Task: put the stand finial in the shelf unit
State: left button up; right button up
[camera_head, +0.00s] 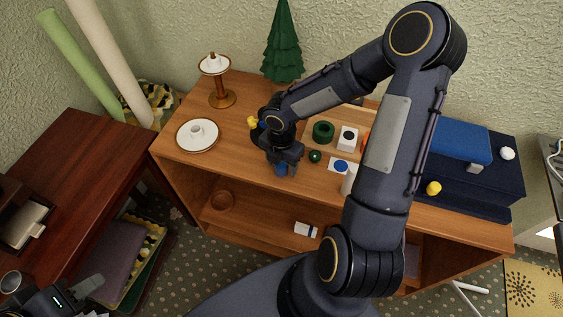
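The shelf unit (174,143) is a wooden piece with a crowded top and open compartments below. A brown stand (222,98) holds a small white plate at the back left of its top. A small brown knob (212,56), which looks like the stand finial, sticks up above that plate. My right gripper (283,168) points down at the front edge of the top, right of the stand and apart from it. Something blue (280,170) shows at its fingertips; I cannot tell whether it is held. My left gripper (88,287) is at the bottom left, partly cut off, its opening unclear.
A rimmed white plate (192,146) lies on the top at left. A green tree (283,50), green ring (323,131), white block (347,139) and dark blue box (470,186) crowd the back and right.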

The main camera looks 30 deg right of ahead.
jog(key=shift+r, duration=0.1)
jog(key=shift+r, duration=0.3)
notch_tip(320, 180, up, 11)
jog(key=p, duration=0.2)
jog(key=s+a+r+m+t+y, duration=0.2)
jog(key=s+r+m, duration=0.3)
jog(key=s+m, duration=0.3)
jog(key=s+a+r+m+t+y, duration=0.1)
jog(key=s+a+r+m+t, duration=0.2)
jog(key=m, duration=1.4)
jog(key=s+r, duration=0.2)
jog(key=s, duration=0.3)
jog(key=shift+t+y, duration=0.3)
jog(key=shift+y, duration=0.1)
